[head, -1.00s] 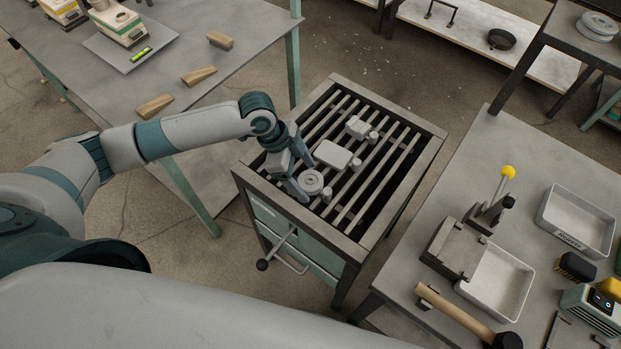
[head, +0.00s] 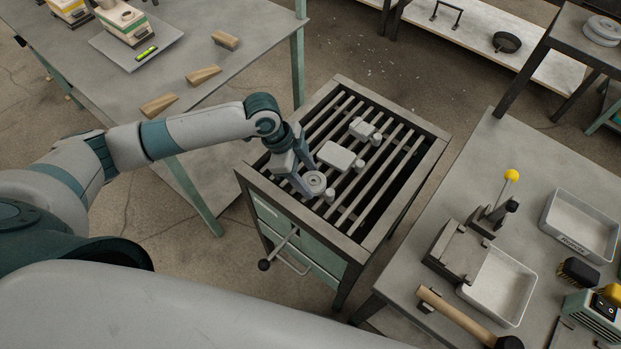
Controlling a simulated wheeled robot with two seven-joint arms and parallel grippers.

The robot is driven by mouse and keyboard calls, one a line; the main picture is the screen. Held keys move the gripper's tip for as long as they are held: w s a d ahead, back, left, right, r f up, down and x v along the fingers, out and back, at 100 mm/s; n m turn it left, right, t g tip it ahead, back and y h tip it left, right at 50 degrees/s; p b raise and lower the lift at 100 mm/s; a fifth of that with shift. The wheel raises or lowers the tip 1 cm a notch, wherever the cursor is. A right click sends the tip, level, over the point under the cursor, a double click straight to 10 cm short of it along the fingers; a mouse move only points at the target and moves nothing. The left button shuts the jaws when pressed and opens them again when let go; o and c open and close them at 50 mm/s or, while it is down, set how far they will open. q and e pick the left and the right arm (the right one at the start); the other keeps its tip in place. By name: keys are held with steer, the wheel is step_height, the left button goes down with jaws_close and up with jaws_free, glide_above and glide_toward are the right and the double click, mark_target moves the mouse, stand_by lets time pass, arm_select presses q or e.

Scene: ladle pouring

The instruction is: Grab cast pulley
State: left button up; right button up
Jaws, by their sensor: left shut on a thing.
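The cast pulley (head: 315,183) is a small round grey casting with a raised hub, at the near left part of the slatted grate (head: 378,190). A short stub (head: 329,196) stands at its right side. My left gripper (head: 310,180) is shut on the pulley, with its fingers reaching down from the upper left. I cannot tell whether the pulley still touches the bars. Two other grey castings lie on the grate: a flat square one (head: 340,156) and a smaller block-shaped one (head: 362,129). My right gripper is not in view.
A right-hand bench holds a lever fixture (head: 462,250), a white tray (head: 498,287), another tray (head: 580,224) and a hammer (head: 460,315). A left table (head: 180,60) carries wooden wedges (head: 203,75). Open floor lies behind the grate.

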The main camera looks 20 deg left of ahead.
mark_target(317, 181)
arm_select(q)
steer(key=shift+r, duration=0.15)
step_height(317, 181, up, 4)
steer(key=shift+w+f+b, duration=0.1)
steer(key=shift+f+b, duration=0.15)
steer(key=shift+b, duration=0.6)
steer(key=s+d+r+b, duration=0.1)
steer(key=s+d+r, duration=0.1)
steer(key=d, duration=0.3)
steer(key=s+d+r+b, duration=0.1)
steer(key=s+d+r, duration=0.2)
steer(key=d+r, duration=0.2)
steer(key=shift+d, duration=0.3)
steer(key=shift+r, duration=0.1)
